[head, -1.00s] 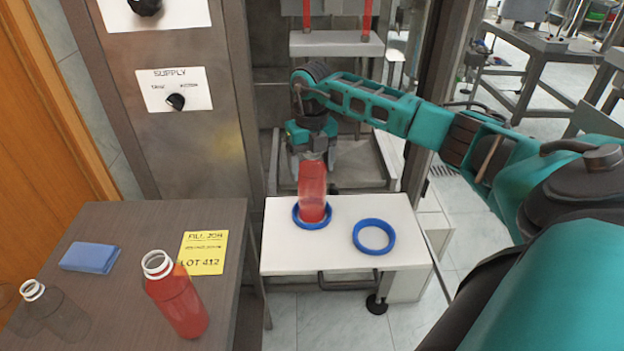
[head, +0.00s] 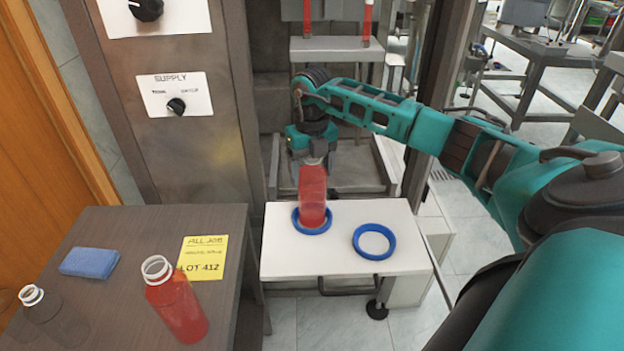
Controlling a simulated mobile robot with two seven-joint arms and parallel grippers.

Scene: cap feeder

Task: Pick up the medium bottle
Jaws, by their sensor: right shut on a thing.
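A red bottle (head: 312,190) stands upright at the left blue ring (head: 299,228) on the white shelf. My right gripper (head: 313,164) is over its top and shut on it; the fingers are mostly hidden. Another red bottle (head: 180,312) with a white open neck stands on the dark table at the lower left. A smaller, dark see-through bottle (head: 55,315) with a white neck stands left of it. My left gripper is not in view.
An empty blue ring (head: 374,257) lies on the right of the white shelf (head: 340,256). A blue sponge-like block (head: 89,263) and a yellow lot card (head: 202,258) lie on the dark table (head: 150,232). A steel panel with knobs (head: 176,105) rises behind the table.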

